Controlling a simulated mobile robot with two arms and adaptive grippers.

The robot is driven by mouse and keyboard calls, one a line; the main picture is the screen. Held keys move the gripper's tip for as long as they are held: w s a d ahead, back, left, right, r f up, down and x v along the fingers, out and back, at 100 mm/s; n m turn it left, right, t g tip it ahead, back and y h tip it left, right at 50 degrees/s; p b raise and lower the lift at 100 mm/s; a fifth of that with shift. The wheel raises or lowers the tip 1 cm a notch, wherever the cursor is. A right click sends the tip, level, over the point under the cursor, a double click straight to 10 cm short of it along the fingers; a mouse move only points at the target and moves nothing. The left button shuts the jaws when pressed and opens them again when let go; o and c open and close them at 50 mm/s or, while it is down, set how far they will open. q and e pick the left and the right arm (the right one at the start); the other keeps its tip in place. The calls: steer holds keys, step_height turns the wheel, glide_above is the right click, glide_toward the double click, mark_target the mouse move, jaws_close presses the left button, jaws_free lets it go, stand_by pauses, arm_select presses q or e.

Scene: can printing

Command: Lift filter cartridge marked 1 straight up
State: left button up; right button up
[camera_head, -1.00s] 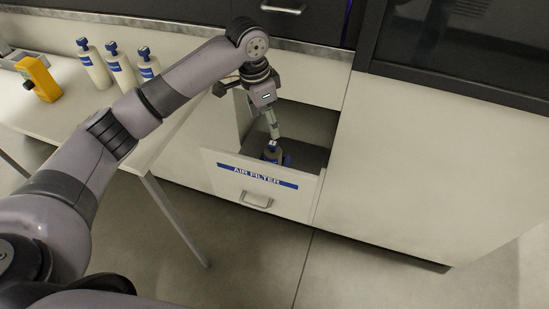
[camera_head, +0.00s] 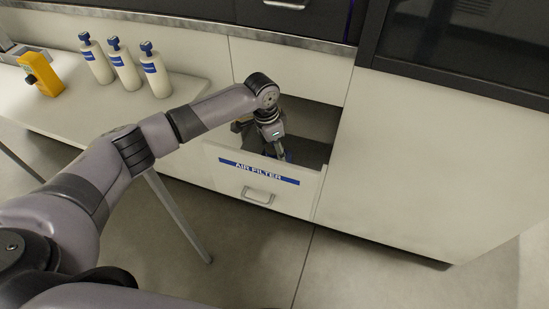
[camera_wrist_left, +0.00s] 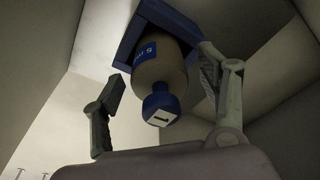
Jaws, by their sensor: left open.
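The filter cartridge marked 1 (camera_wrist_left: 162,75) shows in the left wrist view, with a tan body, a blue band and a blue cap bearing a white label with a dark 1. Its far end sits in a blue square holder (camera_wrist_left: 128,50). My left gripper (camera_head: 281,153) reaches down into the open drawer labelled AIR FILTER (camera_head: 226,184). In the left wrist view its two fingers are open, one on each side of the cartridge, with a visible gap at the left finger. In the head view the gripper largely hides the cartridge. My right gripper is not in view.
The drawer's front and side walls stand close around the gripper. On the white table (camera_head: 190,88) at left stand three cream bottles with blue caps (camera_head: 125,68) and a yellow device (camera_head: 41,74). A closed white cabinet (camera_head: 420,160) is to the right.

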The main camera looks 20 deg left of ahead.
arm_select(q)
steer(key=shift+f, duration=0.1)
jaws_close()
stand_by(0.9)
